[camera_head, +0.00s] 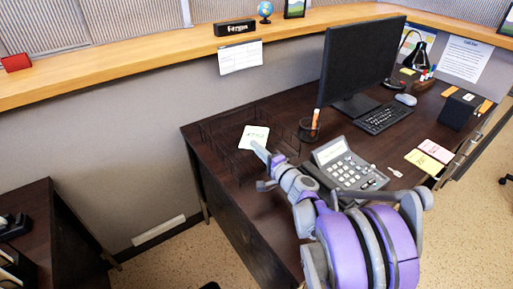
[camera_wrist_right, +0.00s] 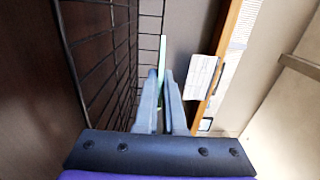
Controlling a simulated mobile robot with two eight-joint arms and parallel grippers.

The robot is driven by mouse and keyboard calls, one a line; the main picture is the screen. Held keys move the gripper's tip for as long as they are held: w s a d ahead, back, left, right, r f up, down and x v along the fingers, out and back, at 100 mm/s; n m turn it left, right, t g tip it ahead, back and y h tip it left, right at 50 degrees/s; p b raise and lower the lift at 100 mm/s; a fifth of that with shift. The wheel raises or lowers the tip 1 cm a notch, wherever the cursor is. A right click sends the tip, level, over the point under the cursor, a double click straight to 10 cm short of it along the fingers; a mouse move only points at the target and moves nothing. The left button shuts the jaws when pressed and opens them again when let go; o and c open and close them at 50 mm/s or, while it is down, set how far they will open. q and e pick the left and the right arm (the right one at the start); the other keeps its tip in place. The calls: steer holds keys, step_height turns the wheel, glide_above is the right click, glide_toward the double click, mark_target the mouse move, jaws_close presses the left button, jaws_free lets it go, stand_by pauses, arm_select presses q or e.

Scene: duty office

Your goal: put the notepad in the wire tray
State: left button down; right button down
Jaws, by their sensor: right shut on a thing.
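The notepad (camera_head: 254,137) is a pale sheet-like pad with green marks on its face. My right gripper (camera_head: 261,152) is shut on its near edge and holds it up, tilted, in front of or over the black wire tray (camera_head: 222,135). In the right wrist view the notepad (camera_wrist_right: 162,52) shows edge-on as a thin pale green strip between the fingertips (camera_wrist_right: 161,77). The tray's wire grid (camera_wrist_right: 92,50) runs close along the left of the fingers there. I cannot tell the notepad's height above the tray floor. My left gripper is not in view.
A pen cup (camera_head: 309,130) and a desk phone (camera_head: 347,168) stand right of the tray, near my right arm. A monitor (camera_head: 358,58) and keyboard (camera_head: 382,117) are farther right. A partition with a wooden ledge (camera_head: 130,72) rises behind the desk.

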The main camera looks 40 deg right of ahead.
steer(key=shift+f, duration=0.2)
steer(key=c, duration=1)
jaws_free()
steer(key=shift+r, duration=0.2)
steer(key=shift+s+r+p, duration=0.45)
steer(key=shift+s+r, duration=0.05)
steer(key=shift+r, duration=0.05)
steer(key=s, duration=0.3)
steer(key=s+a, duration=0.1)
steer(key=s, duration=0.3)
steer(key=s+p, duration=0.1)
steer(key=s, duration=0.3)
steer(key=shift+a+f, duration=0.1)
steer(key=shift+a, duration=0.05)
